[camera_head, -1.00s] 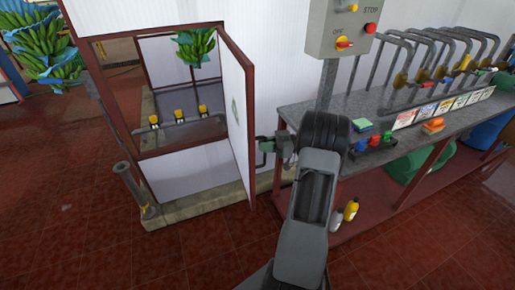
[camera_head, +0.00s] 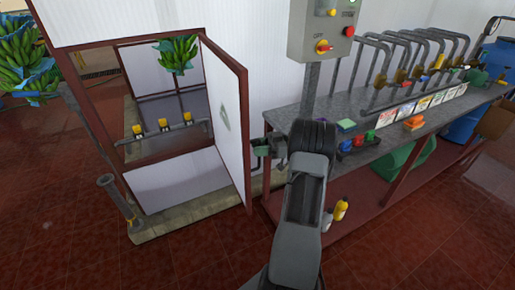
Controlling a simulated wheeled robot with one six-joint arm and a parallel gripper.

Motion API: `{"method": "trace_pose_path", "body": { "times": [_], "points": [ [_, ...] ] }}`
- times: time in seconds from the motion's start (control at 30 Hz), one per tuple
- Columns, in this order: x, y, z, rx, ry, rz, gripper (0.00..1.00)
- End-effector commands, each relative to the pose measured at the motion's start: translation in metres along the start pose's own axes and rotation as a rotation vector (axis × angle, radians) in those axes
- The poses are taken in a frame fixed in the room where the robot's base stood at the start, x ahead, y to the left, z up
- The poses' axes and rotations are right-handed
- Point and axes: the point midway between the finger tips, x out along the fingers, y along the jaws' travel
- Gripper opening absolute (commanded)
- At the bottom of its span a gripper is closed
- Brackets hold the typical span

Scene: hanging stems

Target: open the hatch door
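The hatch door (camera_head: 222,115) is a white panel with a red-brown frame. It stands swung out from the wall opening, its free edge toward me and to the right. The opening (camera_head: 165,105) to its left is uncovered. My gripper (camera_head: 260,149) is at the end of my arm, just right of the door's free edge at about mid-height. It is small and partly hidden by my wrist, so I cannot tell whether it touches the door or how its fingers stand. The door's handle is not clearly visible.
A grey workbench (camera_head: 350,108) with pipes and coloured items stands right of my arm, below a control box (camera_head: 322,28). Bottles (camera_head: 341,209) stand on its lower shelf. A short post (camera_head: 118,203) stands left of the opening. Bananas (camera_head: 177,53) hang inside. Red floor before the door is clear.

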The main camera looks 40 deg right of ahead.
Motion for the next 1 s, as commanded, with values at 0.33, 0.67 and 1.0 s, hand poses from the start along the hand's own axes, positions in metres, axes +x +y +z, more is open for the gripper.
{"method": "trace_pose_path", "body": {
  "times": [0.33,0.67,1.0],
  "points": [
    [-0.005,0.0,0.0,-0.002,-0.001,0.003,0.39],
    [-0.065,0.0,0.003,-0.003,-0.002,0.006,0.39],
    [-0.105,0.003,-0.01,0.002,0.0,0.002,0.39]
  ]
}}
